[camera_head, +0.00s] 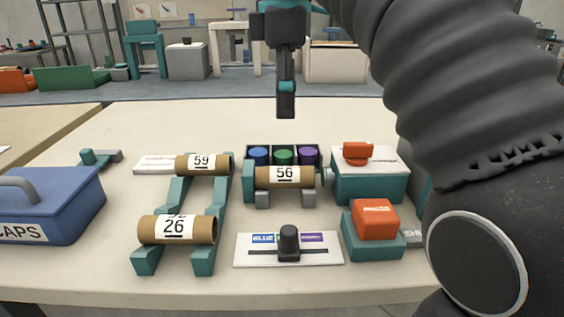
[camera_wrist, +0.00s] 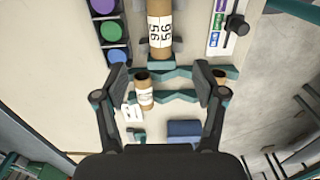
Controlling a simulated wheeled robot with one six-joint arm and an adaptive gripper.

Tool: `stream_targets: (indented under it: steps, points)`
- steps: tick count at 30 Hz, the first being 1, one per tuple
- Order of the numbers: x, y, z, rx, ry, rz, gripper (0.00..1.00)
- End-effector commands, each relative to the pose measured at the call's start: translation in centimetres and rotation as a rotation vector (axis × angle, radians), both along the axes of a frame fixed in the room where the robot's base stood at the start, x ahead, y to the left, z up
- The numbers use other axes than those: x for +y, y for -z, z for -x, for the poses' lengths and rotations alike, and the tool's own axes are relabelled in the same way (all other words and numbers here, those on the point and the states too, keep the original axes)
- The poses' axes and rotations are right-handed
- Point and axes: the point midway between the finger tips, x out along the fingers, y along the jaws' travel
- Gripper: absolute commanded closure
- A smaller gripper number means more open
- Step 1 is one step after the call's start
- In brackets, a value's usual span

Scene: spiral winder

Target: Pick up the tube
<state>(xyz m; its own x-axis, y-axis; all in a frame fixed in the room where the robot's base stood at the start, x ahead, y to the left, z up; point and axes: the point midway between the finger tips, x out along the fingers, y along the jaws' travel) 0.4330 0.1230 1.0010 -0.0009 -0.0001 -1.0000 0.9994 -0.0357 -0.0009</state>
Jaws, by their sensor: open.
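In the head view, cardboard tube 56 (camera_head: 285,177) lies across a teal and grey cradle at the middle of the table. Tube 59 (camera_head: 203,164) lies across the far part of a teal two-rail rack, and tube 26 (camera_head: 177,229) across its near part. My gripper (camera_head: 286,112) hangs above and behind the cradle, apart from all tubes. In the wrist view my open, empty gripper (camera_wrist: 161,85) shows tube 59 (camera_wrist: 144,91) between its fingers in the picture. Tube 56 (camera_wrist: 159,24) is beyond them. Only an end of tube 26 (camera_wrist: 220,74) shows, beside the right finger.
Blue, green and purple caps (camera_head: 284,156) sit behind the cradle. A slider panel (camera_head: 289,249) lies in front. Teal units with a red block (camera_head: 375,219) and a red handle (camera_head: 357,152) stand right. A blue caps box (camera_head: 52,204) stands left. The table's back is clear.

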Motion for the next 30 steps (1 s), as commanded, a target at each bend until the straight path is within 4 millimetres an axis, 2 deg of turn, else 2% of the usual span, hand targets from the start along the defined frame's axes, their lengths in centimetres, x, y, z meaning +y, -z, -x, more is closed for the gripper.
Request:
stream_targets:
  steps: [5,12,15,23,30]
  points:
    - [0.2,2.0,0.1,0.002,-0.006,0.001,0.3]
    - [0.2,6.4,0.2,0.002,-0.006,0.001,0.3]
    - [0.2,7.6,0.1,0.001,-0.004,0.0,0.3]
    - [0.0,9.1,0.0,0.0,-0.002,0.0,0.3]
    - [-0.2,12.5,0.0,0.001,-0.001,0.0,0.3]
